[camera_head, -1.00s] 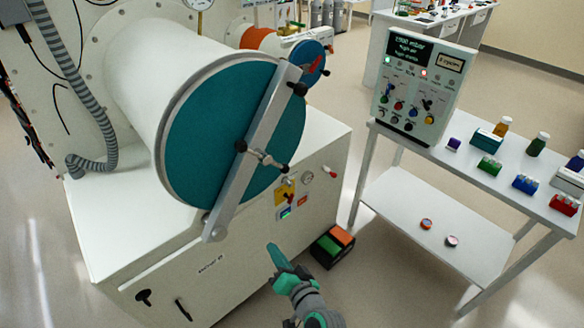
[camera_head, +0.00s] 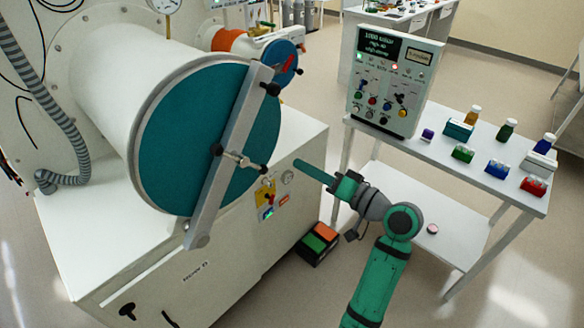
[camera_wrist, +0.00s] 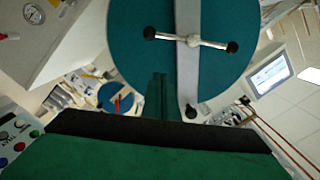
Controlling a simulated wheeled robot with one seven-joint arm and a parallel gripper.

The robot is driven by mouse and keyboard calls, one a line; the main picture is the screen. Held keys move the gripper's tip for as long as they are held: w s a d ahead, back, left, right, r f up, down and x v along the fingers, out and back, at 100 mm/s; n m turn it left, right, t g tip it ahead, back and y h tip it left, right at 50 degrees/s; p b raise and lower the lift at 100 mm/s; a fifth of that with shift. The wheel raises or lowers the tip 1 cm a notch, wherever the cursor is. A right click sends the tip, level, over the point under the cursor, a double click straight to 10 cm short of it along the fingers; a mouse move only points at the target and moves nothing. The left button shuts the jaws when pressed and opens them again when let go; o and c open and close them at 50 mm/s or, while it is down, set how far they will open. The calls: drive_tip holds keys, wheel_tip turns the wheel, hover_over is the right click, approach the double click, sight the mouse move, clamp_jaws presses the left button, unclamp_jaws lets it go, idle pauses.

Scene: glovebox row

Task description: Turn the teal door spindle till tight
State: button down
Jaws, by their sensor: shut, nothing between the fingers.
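The large round teal door (camera_head: 180,140) closes the end of the white cylinder, with a grey bar (camera_head: 232,150) slanting across it. The door spindle (camera_head: 238,158) sits at the bar's middle, a metal cross-handle with black end knobs. In the wrist view the spindle (camera_wrist: 192,40) is at the top, in front of the teal door (camera_wrist: 130,38). My gripper (camera_head: 298,163) is shut and empty, right of the spindle and apart from it, pointing left toward the door. In the wrist view the gripper fingers (camera_wrist: 160,80) show below the spindle as a narrow dark green shape.
A white side table (camera_head: 480,190) with several bottles and a control box (camera_head: 395,85) stands at the right. A small blue door (camera_head: 285,62) with a red handle is behind the teal one. A black box with orange and green tops (camera_head: 320,243) lies on the floor.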

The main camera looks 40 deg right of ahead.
sight(242, 161)
drive_tip(key=w+a+f, duration=0.3)
drive_tip(key=w+a, duration=0.1)
drive_tip(key=w, duration=0.5)
drive_tip(key=shift+w, duration=0.15)
drive_tip(key=shift+w+a, duration=0.1)
drive_tip(key=shift+a, duration=0.05)
